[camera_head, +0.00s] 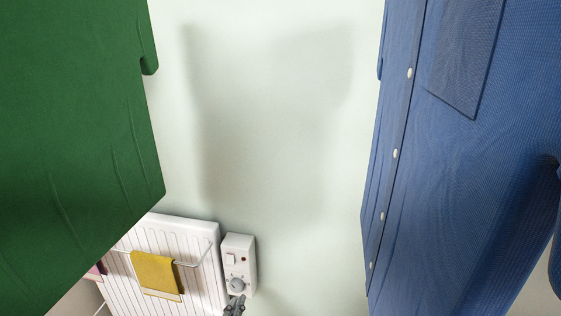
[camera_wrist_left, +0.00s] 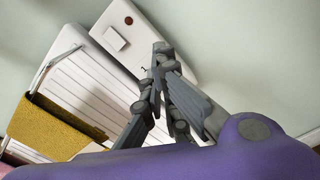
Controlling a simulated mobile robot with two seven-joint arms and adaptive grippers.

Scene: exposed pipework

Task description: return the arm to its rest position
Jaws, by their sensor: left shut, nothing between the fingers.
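My left gripper (camera_head: 236,304) shows at the bottom edge of the head view, just below the knob of a white control box (camera_head: 243,250). In the wrist view my left gripper (camera_wrist_left: 160,58) is shut, with nothing between its fingers. Its fingertips overlap the lower part of the control box (camera_wrist_left: 133,32) there, hiding the knob. I cannot tell whether they touch it. The box carries a square switch and a small red light. My right gripper is not in view.
A white radiator (camera_head: 203,245) stands left of the box, with a yellow towel (camera_head: 154,273) on its rail. A green garment (camera_head: 70,130) hangs at the left and a blue shirt (camera_head: 450,190) at the right. The pale wall (camera_head: 270,120) between them is bare.

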